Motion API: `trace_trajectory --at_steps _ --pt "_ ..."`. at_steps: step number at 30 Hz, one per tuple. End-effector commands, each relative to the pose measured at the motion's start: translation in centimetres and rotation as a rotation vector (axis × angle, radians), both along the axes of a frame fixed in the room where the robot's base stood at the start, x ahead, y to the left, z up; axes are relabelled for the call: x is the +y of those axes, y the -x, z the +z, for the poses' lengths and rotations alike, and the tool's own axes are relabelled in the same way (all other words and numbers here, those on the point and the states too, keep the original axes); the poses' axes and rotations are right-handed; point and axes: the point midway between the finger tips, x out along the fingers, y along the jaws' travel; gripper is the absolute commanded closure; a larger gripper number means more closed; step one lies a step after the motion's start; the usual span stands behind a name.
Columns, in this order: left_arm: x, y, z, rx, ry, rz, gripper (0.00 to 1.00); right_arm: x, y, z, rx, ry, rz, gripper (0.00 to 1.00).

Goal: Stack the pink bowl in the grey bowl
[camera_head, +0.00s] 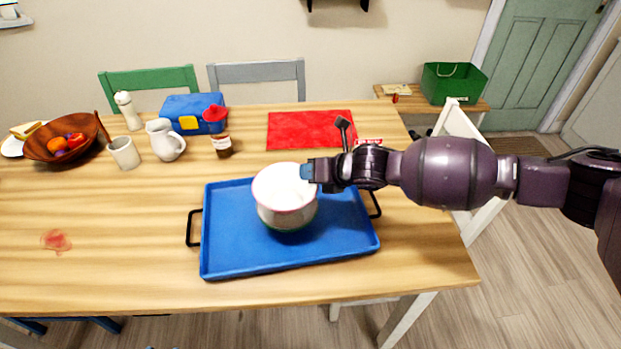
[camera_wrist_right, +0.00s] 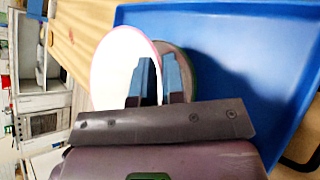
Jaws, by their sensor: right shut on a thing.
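The pink bowl (camera_head: 285,208), pale with a pink rim, is upright over the blue tray (camera_head: 225,262). My right gripper (camera_head: 308,172) is shut on its right rim. In the right wrist view the white inside of the pink bowl (camera_wrist_right: 112,75) shows, with my right gripper's blue fingertips (camera_wrist_right: 160,78) at its wall. A greyish bowl with a green edge, seemingly the grey bowl (camera_wrist_right: 188,62), shows just below it. In the head view the pink bowl hides most of the grey bowl. I cannot tell whether the two touch. My left gripper is not in view.
The tray has black handles (camera_head: 193,228). The front left of the table is mostly clear.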

Motion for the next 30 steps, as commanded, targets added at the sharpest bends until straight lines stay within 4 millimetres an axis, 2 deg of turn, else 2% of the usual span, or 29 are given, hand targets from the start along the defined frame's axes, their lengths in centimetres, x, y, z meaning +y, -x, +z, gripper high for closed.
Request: trace_trajectory --at_steps 1,5,13,30 --pt "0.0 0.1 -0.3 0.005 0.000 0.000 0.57 0.0 0.0 -1.1 0.005 -0.003 -0.002 1.00" --pt "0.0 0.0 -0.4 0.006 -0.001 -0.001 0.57 0.0 0.0 -2.4 0.004 -0.001 -0.001 1.00" --pt "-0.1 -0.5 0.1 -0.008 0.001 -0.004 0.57 0.0 0.0 -2.3 0.001 -0.001 0.000 1.00" --pt "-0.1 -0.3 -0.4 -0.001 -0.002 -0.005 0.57 0.0 0.0 -3.5 0.001 -0.002 0.000 1.00"
